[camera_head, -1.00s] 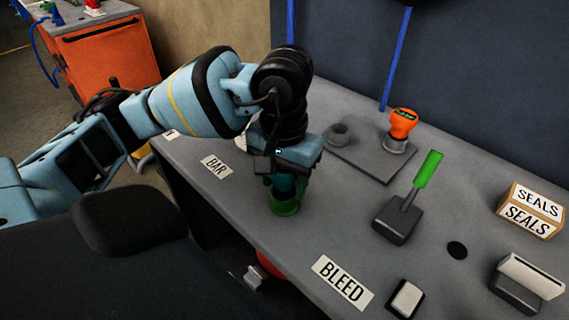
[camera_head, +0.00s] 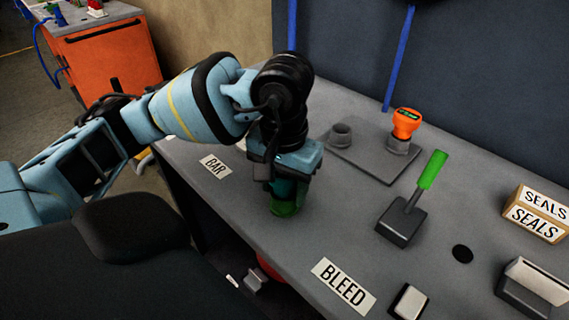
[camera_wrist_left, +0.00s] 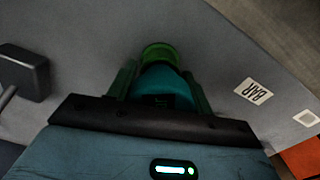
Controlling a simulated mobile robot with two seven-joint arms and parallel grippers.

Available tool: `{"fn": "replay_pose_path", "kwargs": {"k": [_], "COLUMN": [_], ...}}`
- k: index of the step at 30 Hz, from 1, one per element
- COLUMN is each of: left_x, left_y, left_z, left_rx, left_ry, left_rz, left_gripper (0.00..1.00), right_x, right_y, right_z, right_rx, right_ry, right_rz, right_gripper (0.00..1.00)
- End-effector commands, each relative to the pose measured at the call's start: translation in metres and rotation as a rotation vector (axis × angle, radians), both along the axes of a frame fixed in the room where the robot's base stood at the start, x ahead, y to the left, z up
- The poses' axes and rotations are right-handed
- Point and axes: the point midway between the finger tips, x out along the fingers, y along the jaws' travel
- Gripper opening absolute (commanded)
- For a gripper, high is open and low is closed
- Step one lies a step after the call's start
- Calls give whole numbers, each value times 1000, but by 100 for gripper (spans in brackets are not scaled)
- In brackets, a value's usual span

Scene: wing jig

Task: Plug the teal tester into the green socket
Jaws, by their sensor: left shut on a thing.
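The teal tester (camera_head: 285,187) is held upright in my left gripper (camera_head: 287,192), which is shut on it and points down at the bench. The green socket (camera_head: 284,209) stands on the bench directly under the tester. In the left wrist view the teal tester (camera_wrist_left: 160,84) shows between the fingers, with the green socket (camera_wrist_left: 158,54) just past its end. The tester's lower end looks to be at or in the socket's mouth; how deep it sits I cannot tell. My right gripper is not in view.
An orange-headed device (camera_head: 406,122) stands in a holder on a grey plate, beside an empty round holder (camera_head: 341,135). A green-handled lever (camera_head: 432,169), a SEALS box (camera_head: 538,212) and a BLEED label (camera_head: 343,287) are to the right. The bench's front edge runs close by the socket.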

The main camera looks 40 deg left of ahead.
Motion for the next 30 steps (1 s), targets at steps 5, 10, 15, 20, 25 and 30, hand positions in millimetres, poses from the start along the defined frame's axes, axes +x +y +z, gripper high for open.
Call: {"fn": "replay_pose_path", "kwargs": {"k": [5, 10, 15, 20, 25, 30], "left_x": [0, 0, 0, 0, 1, 1], "left_y": [0, 0, 0, 0, 0, 0], "left_z": [1, 1, 0, 0, 11, 43], "left_rx": [0, 0, 0, 0, 0, 0], "left_ry": [-1, -1, 0, 1, -4, -6], "left_rz": [0, 0, 0, 0, 0, 1], "left_gripper": [57, 76, 76, 76, 76, 76], "right_x": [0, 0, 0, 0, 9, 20], "right_y": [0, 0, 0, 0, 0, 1], "right_z": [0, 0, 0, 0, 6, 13], "right_rx": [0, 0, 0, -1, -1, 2], "right_ry": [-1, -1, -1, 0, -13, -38], "right_rz": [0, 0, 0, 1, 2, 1], "right_gripper": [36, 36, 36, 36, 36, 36]}}
